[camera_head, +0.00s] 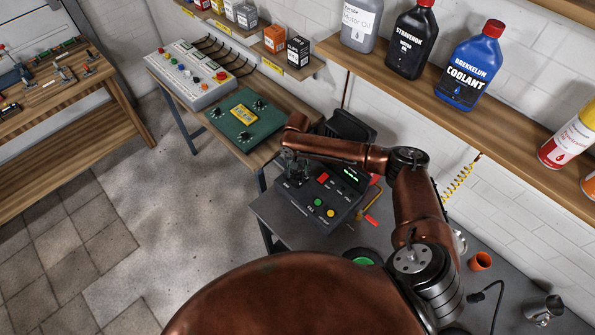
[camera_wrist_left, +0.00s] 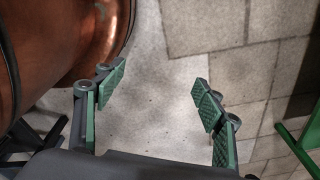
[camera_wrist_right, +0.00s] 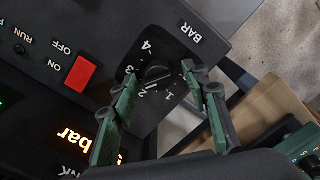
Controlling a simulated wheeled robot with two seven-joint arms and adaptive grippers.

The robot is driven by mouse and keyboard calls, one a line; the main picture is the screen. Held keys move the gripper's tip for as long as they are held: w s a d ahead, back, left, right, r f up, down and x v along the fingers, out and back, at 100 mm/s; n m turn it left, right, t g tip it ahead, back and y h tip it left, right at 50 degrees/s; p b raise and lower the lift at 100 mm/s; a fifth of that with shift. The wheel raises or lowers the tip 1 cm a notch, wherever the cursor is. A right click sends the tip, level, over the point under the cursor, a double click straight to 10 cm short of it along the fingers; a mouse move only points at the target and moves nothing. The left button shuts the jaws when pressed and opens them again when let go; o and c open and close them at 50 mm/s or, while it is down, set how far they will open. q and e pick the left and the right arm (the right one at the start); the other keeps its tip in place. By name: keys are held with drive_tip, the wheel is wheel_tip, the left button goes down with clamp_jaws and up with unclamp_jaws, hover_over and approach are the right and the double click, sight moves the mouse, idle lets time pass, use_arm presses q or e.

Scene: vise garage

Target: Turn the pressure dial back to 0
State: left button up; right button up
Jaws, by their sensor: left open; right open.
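The pressure dial (camera_wrist_right: 157,73) is a small black round knob with white numbers 1 to 4 around it, near the BAR label on a dark control box (camera_head: 318,212). A pale mark on the knob faces the side of 1 and 2; its exact reading is unclear. My right gripper (camera_wrist_right: 158,86) is open, its fingers on either side of the dial; contact cannot be told. It also shows over the box's left end in the head view (camera_head: 290,165), hiding the dial there. My left gripper (camera_wrist_left: 158,82) is open and empty above the floor.
The box also has a red ON/OFF switch (camera_wrist_right: 81,74), an orange bar display (camera_wrist_right: 72,140) and yellow and green buttons. A green panel (camera_head: 225,132) and a grey control console (camera_head: 190,85) stand beyond it. A shelf with bottles (camera_head: 470,70) hangs at right.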

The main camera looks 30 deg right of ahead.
drive_tip(key=shift+f, duration=0.15)
drive_tip(key=c, duration=1.2)
use_arm(q)
drive_tip(key=shift+w, duration=0.25)
use_arm(e)
drive_tip(key=shift+o, duration=0.2)
use_arm(q)
drive_tip(key=shift+r, duration=0.1)
